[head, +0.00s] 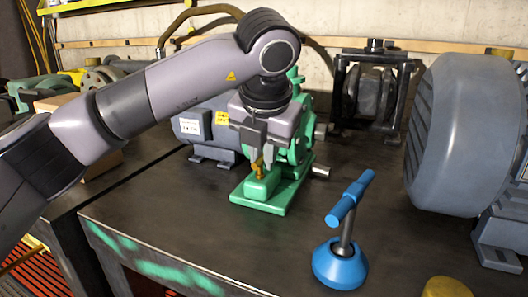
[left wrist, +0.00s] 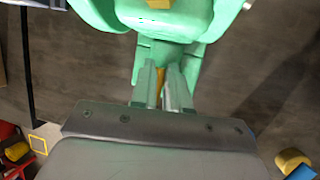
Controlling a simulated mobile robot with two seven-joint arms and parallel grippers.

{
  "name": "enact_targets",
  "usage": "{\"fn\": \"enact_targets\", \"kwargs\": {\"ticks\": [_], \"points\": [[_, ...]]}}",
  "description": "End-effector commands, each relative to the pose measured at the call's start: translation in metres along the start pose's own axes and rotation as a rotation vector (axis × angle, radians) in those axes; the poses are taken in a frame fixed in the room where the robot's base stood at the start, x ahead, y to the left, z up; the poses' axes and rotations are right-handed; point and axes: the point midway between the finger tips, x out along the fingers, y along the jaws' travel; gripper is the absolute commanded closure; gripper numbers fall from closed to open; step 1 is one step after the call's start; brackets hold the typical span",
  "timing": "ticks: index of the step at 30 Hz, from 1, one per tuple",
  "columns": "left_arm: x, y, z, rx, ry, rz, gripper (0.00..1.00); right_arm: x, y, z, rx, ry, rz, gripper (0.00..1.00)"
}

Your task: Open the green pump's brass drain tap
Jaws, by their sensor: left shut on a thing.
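The green pump (head: 298,150) stands on its green foot on the dark bench, coupled to a grey-blue motor (head: 203,128) with tags. Its brass drain tap (head: 257,169) shows low on the front of the pump, partly hidden by my gripper. My left gripper (head: 257,158) reaches down to the tap from above and is shut on it. In the left wrist view the green pump (left wrist: 165,20) fills the top, and a sliver of brass tap (left wrist: 160,76) shows between the two fingers of my left gripper (left wrist: 163,84). My right gripper is in neither view.
A blue T-handled tool (head: 340,262) with a round foot stands on the bench to the right of the pump. A large grey motor (head: 465,135) fills the right side. A dark framed machine (head: 375,90) stands behind. The bench in front of the pump is clear.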

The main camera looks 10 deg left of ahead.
Motion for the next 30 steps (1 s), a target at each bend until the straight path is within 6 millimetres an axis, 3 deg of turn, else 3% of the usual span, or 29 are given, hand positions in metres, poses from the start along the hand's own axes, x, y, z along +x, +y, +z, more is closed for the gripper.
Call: {"fn": "enact_targets", "kwargs": {"ticks": [3,4,6,17,30], "points": [[-0.001,0.002,0.001,-0.002,-0.001,0.004,1.0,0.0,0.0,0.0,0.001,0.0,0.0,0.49],[-0.001,0.002,0.001,-0.002,-0.001,0.004,0.82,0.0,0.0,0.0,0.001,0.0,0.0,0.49],[-0.001,0.002,0.001,-0.001,-0.001,0.003,0.61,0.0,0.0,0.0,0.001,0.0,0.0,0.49],[-0.006,0.001,0.001,0.001,-0.001,0.0,0.61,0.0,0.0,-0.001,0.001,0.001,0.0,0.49],[-0.068,0.001,0.001,-0.001,-0.002,0.002,0.61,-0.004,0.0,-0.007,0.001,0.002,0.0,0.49]]}}
